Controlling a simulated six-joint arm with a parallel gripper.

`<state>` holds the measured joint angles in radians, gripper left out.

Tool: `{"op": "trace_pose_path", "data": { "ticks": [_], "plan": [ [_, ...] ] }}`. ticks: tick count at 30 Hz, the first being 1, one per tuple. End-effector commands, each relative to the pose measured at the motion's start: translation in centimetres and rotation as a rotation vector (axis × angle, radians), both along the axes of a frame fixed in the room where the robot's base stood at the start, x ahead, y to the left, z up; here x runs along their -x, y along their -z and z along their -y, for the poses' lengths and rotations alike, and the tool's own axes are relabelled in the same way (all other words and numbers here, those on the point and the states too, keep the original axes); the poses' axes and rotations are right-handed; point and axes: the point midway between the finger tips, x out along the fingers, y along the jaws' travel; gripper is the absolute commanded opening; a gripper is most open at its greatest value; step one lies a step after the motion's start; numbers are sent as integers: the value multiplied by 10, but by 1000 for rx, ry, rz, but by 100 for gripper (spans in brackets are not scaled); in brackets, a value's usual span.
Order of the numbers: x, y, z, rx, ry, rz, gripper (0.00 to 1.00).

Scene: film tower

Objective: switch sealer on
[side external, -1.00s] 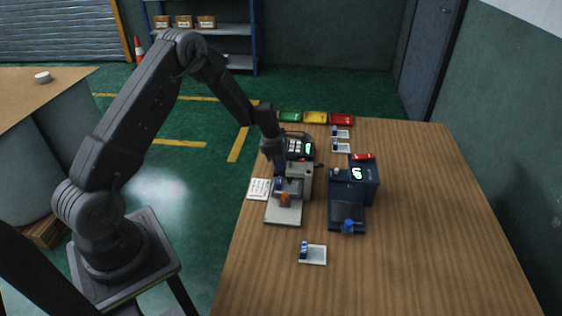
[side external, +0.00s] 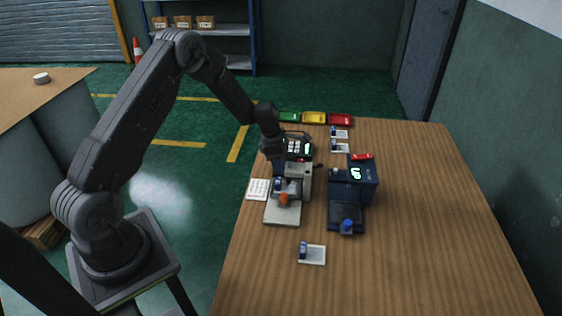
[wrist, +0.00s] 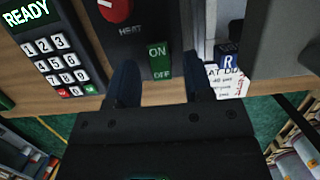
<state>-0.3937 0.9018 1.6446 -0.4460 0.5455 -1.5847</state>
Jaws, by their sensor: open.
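The sealer's HEAT panel shows in the wrist view, with a red knob (wrist: 114,10) and a green ON/OFF switch (wrist: 160,60). ON is the upper label and OFF the lower one. My gripper (wrist: 160,82) is open, one dark blue finger on each side below the switch, with nothing between them. Whether a finger touches the switch cannot be told. In the side external view the sealer has a pale base plate (side external: 282,214) and an orange part (side external: 284,199). My gripper (side external: 279,172) is at its left upper side and partly hides it.
A keypad unit (wrist: 62,65) reading READY is close on the left of the wrist view. A dark blue machine (side external: 358,185) with an UP display stands right of the sealer. A white card (side external: 257,189) lies at the left. The table's front right is clear.

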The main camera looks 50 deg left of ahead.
Motion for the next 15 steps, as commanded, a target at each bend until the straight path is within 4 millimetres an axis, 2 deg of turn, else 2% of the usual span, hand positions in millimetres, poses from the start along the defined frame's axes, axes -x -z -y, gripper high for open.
{"op": "trace_pose_path", "data": {
  "ticks": [5, 15],
  "plan": [
    [3, -23, -4, -2, 0, 5, 47],
    [16, -96, -17, -3, -1, 4, 47]
  ]
}}
